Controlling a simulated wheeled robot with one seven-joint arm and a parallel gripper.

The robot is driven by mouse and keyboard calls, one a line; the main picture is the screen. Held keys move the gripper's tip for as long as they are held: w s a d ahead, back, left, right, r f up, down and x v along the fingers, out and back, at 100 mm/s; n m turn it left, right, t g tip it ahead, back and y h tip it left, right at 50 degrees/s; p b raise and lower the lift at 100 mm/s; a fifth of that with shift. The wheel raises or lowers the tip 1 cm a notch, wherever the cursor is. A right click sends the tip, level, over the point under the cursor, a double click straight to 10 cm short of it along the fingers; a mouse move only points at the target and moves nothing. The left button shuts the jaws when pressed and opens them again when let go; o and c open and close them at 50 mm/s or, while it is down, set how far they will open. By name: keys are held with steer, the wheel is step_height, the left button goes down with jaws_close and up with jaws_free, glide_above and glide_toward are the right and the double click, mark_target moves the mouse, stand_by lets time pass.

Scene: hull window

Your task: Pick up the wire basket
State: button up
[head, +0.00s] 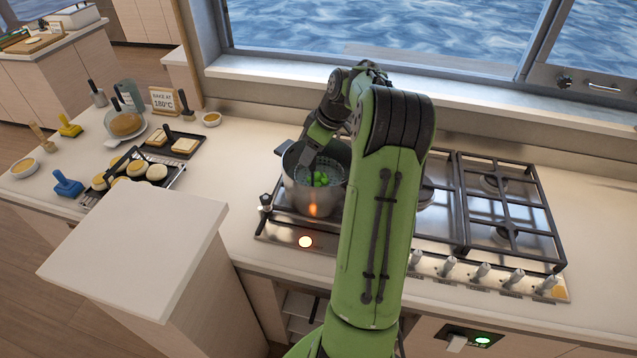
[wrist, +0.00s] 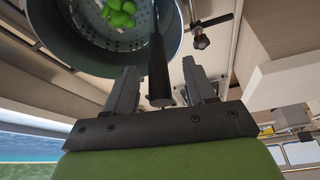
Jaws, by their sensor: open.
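The wire basket (head: 336,157) sits inside a steel pot (head: 309,197) on the left of the hob, with green pieces (head: 319,178) in it. In the wrist view, the perforated basket (wrist: 130,36) shows at the top with the green pieces (wrist: 118,12). Its dark handle (wrist: 158,75) reaches out over the pot rim towards my palm. My gripper (wrist: 160,68) is open, with one finger on each side of the handle and a gap visible on both sides. In the head view, my gripper (head: 308,156) is at the pot's left rim, partly hidden by my wrist.
A hob (head: 482,215) with black grates extends to the right. A raised pale block top (head: 140,245) stands at front left. A tray of buns (head: 133,172), a toast tray (head: 172,146) and a sign (head: 163,101) are on the left counter. The window is behind.

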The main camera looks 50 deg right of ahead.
steer(key=shift+x, duration=0.8)
steer(key=shift+s+r, duration=0.1)
steer(key=shift+r, duration=0.05)
steer(key=c, duration=0.3)
jaws_close()
steer(key=shift+d, duration=0.1)
step_height(320, 180, up, 18)
steer(key=p, duration=0.4)
